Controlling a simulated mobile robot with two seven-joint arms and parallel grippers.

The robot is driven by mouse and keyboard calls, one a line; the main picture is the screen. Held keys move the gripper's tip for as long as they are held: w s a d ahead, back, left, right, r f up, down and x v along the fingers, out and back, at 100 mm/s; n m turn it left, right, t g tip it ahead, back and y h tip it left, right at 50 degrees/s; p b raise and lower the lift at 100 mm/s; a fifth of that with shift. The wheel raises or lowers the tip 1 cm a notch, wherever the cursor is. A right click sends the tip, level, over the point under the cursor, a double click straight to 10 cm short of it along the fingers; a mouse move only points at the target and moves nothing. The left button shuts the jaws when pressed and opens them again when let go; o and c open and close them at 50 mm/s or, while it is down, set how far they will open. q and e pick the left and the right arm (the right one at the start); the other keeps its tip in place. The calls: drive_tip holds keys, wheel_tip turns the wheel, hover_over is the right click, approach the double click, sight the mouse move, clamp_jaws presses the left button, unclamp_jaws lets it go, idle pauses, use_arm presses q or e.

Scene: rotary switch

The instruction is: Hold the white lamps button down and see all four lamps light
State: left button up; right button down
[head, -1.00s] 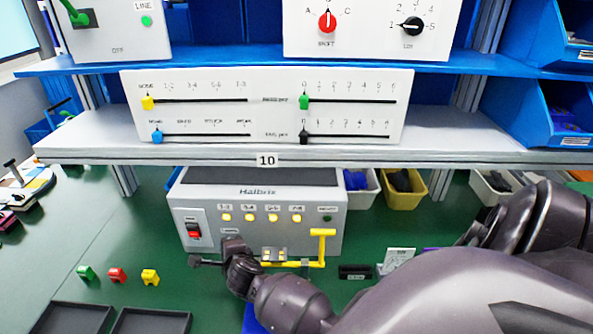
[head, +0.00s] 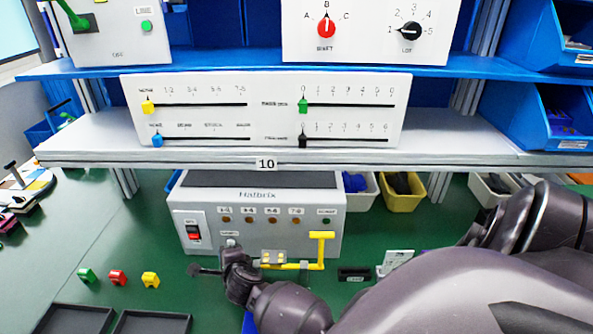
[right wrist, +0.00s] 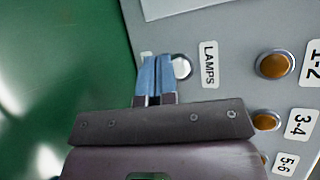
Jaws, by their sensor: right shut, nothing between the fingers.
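The grey Halbrix tester (head: 322,235) stands on the green bench under the shelf. Its four lamps are dull amber and unlit: 1-2 (head: 227,220), 3-4 (head: 249,220), 5-6 (head: 272,221) and 7-8 (head: 294,222). The right wrist view shows the 1-2 lamp (right wrist: 274,65) and 3-4 lamp (right wrist: 265,121) unlit too. The white lamps button (right wrist: 182,67) is beside the LAMPS label. My right gripper (right wrist: 157,60) is shut and empty, its blue fingertips next to the button and partly overlapping its edge in view. Contact cannot be told. My left gripper is out of view.
A yellow handle and clamp (head: 322,248) stand at the tester's front, right of my gripper. A red switch (head: 194,233) is at its left. Small green, red and yellow pieces (head: 118,277) lie on the bench. The shelf (head: 200,152) overhangs the tester.

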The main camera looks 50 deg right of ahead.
drive_tip(key=shift+s+a+p, duration=0.4)
drive_tip(key=shift+s+a, duration=0.2)
drive_tip(key=shift+a, duration=0.15)
drive_tip(key=shift+s+a+p, duration=0.4)
drive_tip(key=shift+s+a, duration=0.65)
drive_tip(key=shift+a, duration=0.1)
